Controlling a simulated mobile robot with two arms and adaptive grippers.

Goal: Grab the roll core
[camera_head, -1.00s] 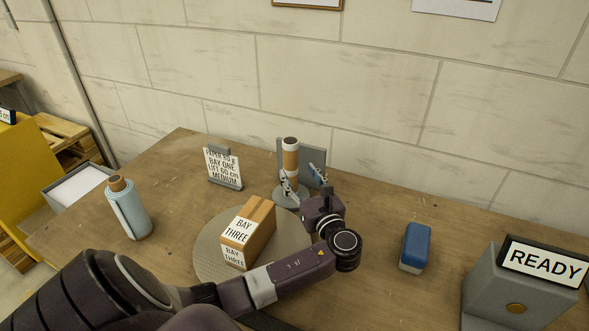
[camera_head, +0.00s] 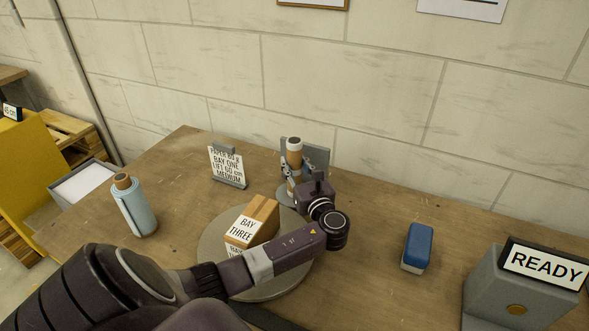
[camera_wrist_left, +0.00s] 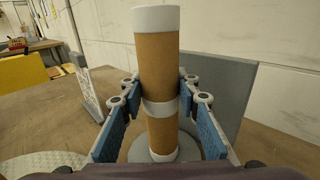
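The roll core (camera_head: 295,160) is a brown tube with white bands. It stands upright on a round grey base in front of a grey panel. It also shows large in the left wrist view (camera_wrist_left: 160,70). My left gripper (camera_head: 297,178) is at the core, with one finger on each side of it. In the left wrist view the blue finger pads (camera_wrist_left: 161,108) come close to both sides of the core; I cannot tell whether they press on it. My right gripper is not in view.
A carton marked BAY THREE (camera_head: 254,222) sits on a round plate (camera_head: 211,245) beneath my left forearm. A blue roll (camera_head: 136,208) and a sign (camera_head: 227,166) stand at left. A blue box (camera_head: 417,247) and a READY stand (camera_head: 510,290) are at right.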

